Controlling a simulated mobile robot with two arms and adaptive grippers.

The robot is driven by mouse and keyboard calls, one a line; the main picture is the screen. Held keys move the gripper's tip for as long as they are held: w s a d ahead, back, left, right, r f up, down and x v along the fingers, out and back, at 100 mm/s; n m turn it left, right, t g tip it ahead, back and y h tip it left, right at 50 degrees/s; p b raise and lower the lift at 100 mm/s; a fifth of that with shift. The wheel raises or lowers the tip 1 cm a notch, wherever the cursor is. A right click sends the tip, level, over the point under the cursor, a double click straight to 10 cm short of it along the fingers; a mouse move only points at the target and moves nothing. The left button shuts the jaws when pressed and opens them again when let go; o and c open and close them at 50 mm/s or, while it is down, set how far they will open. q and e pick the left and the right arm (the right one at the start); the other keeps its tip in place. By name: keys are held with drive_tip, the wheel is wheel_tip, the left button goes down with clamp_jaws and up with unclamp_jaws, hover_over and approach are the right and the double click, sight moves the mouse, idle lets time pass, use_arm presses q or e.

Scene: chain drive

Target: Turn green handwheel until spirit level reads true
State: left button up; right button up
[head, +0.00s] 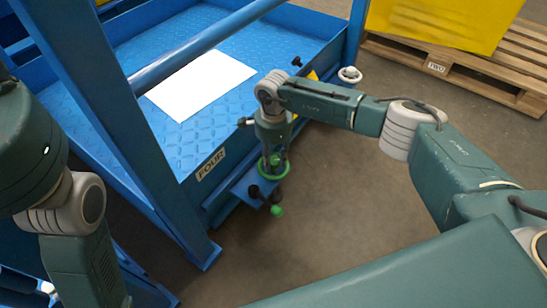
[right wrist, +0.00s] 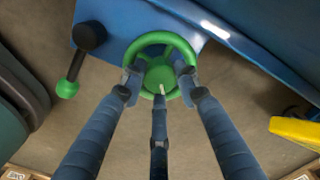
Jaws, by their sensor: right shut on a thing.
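The green handwheel (head: 274,176) sits on a blue bracket at the near corner of the blue platform; its rim and hub also show in the right wrist view (right wrist: 160,73). My right gripper (head: 274,162) reaches down over the wheel from above. In the right wrist view its fingers (right wrist: 158,85) are closed on the wheel, two at opposite sides of the rim and one near the hub. I cannot make out a spirit level or its bubble. My left arm shows at the left of the head view, but its gripper is out of view.
A black lever with a green knob (right wrist: 67,89) stands beside the wheel. The platform (head: 215,45) has blue posts and a white sheet (head: 201,84). A pale handwheel (head: 350,75) is at another corner. A wooden pallet (head: 470,75) lies behind. The floor in front is clear.

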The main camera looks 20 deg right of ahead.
sight(274, 159)
drive_tip(key=o, duration=1.2)
drive_tip(key=shift+c, duration=0.2)
wheel_tip(274, 159, up, 12)
drive_tip(key=shift+d, duration=0.1)
